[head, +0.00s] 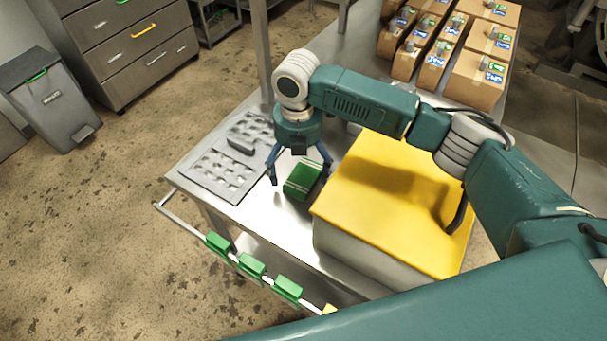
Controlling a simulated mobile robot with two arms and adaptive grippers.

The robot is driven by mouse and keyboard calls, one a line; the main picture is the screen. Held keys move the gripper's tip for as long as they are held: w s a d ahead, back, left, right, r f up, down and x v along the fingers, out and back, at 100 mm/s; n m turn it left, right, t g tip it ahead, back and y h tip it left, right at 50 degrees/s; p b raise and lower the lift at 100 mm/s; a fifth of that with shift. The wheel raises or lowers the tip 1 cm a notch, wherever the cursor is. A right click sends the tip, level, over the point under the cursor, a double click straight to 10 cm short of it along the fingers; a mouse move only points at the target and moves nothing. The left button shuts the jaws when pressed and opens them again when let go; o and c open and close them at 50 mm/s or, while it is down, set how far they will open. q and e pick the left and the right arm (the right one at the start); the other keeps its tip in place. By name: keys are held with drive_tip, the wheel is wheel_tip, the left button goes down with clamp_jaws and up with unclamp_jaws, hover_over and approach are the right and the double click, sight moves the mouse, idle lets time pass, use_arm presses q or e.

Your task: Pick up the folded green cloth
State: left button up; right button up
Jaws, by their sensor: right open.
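The folded green cloth (303,179) lies on the steel table, between the grey tray and the yellow-topped box. It is a small dark green block with pale stripes. My right gripper (299,177) points down over it, with its fingers spread open. One finger is to the left of the cloth and the other is at its right side. I cannot tell whether the fingers touch the cloth. My left gripper is not in view.
The yellow-topped box (392,205) stands close to the right of the cloth. A grey tray with recesses (222,172) lies to the left. Cardboard boxes (482,77) fill the table's far end.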

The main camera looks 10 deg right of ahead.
sight(299, 173)
drive_tip(key=shift+f, duration=1)
drive_tip(key=c, duration=1.1)
drive_tip(key=shift+c, duration=0.2)
drive_tip(key=shift+r, duration=0.15)
drive_tip(key=shift+c, duration=0.2)
wheel_tip(299, 173, up, 20)
drive_tip(key=b, duration=0.2)
